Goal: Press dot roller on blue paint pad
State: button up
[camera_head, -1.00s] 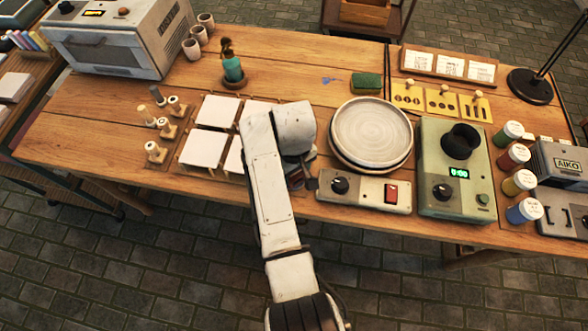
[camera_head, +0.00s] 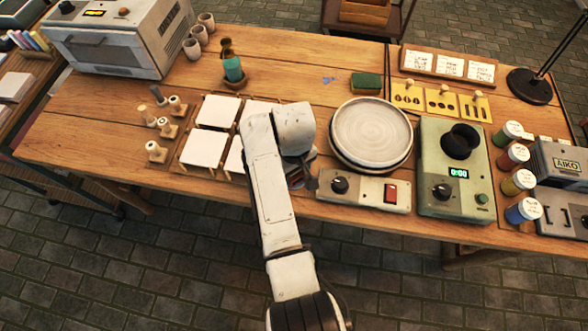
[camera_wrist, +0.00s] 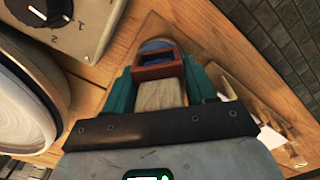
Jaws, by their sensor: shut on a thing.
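In the wrist view, my gripper (camera_wrist: 158,76) is shut on the dot roller (camera_wrist: 158,94), its teal fingers on either side of the pale wooden handle. The roller's red frame (camera_wrist: 159,70) shows beyond the fingers. A rounded blue surface (camera_wrist: 156,46) shows at the far end of the frame. I cannot tell whether it is the blue paint pad or part of the roller, nor whether they touch.
White square tiles (camera_head: 206,148) lie left of my arm, with several wooden-handled stamps (camera_head: 156,151) beyond. A switch box (camera_head: 358,190) and a plate on a wheel (camera_head: 372,133) are close on the right. The table's front edge is near.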

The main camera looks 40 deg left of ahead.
jog(key=shift+s+d+f, duration=0.1)
jog(key=shift+d+f, duration=0.1)
jog(key=shift+f, duration=0.15)
jog(key=shift+c, duration=0.3)
dwell(0.4)
jog(key=shift+r, duration=0.1)
notch_tip(320, 180, up, 7)
jog(key=p, duration=0.7)
jog(key=shift+a+r, duration=0.15)
jog(key=shift+r, duration=0.05)
jog(key=shift+f, duration=0.1)
dwell(0.4)
